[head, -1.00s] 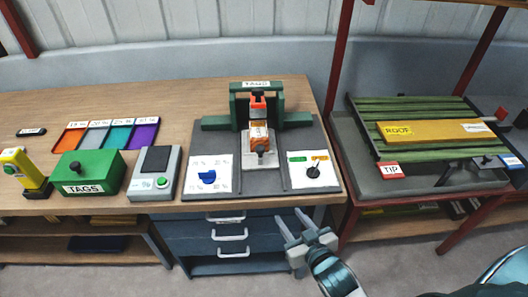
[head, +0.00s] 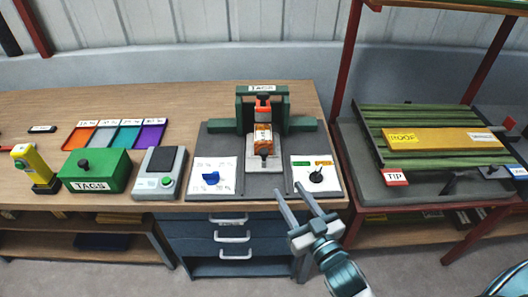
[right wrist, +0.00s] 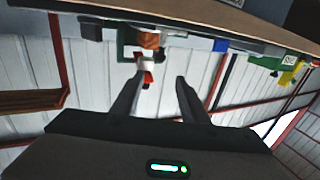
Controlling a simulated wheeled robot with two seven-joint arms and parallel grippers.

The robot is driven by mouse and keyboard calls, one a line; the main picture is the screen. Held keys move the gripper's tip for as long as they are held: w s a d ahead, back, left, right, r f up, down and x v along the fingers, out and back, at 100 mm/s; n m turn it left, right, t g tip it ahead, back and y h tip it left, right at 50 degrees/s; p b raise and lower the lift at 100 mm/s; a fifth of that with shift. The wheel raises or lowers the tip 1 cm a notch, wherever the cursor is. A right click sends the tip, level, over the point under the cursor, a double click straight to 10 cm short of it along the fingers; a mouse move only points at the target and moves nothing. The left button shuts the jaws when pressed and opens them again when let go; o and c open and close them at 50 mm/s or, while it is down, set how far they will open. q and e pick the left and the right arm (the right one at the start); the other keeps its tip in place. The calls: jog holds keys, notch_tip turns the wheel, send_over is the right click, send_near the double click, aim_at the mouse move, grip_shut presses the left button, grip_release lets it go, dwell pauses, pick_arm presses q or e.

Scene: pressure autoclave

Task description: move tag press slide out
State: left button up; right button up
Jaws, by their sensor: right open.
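The tag press (head: 262,110) is a green frame labelled TAGS, standing on a grey base plate on the bench. Its slide (head: 264,165) is a light grey plate with a dark knob, carrying an orange block with a white label under the orange press head. My right gripper (head: 303,193) is open and empty at the bench's front edge, in front and right of the slide and apart from it. In the right wrist view the press (right wrist: 140,50) shows upside down beyond the open fingers (right wrist: 155,85). My left gripper is not in view.
A white panel with a black knob (head: 316,176) lies right of the slide, and a blue-knob panel (head: 211,178) left. A green TAGS box (head: 95,172), a yellow device (head: 32,168) and coloured trays (head: 115,135) stand further left. Drawers (head: 232,238) are below.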

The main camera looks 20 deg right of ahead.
aim_at(266, 155)
jog(key=shift+w, duration=0.1)
jog(key=w+p, duration=0.1)
jog(key=w, duration=0.4)
jog(key=w+a+p, duration=0.1)
jog(key=w+p, duration=0.1)
jog(key=w, duration=0.3)
jog(key=w+p, duration=0.1)
jog(key=w, duration=0.4)
jog(key=shift+w+a, duration=0.25)
jog(key=shift+a, duration=0.15)
jog(key=shift+w+a+p, duration=0.1)
jog(key=shift+w+p, duration=0.25)
jog(key=shift+w, duration=0.45)
grip_shut()
jog(key=shift+s, duration=0.1)
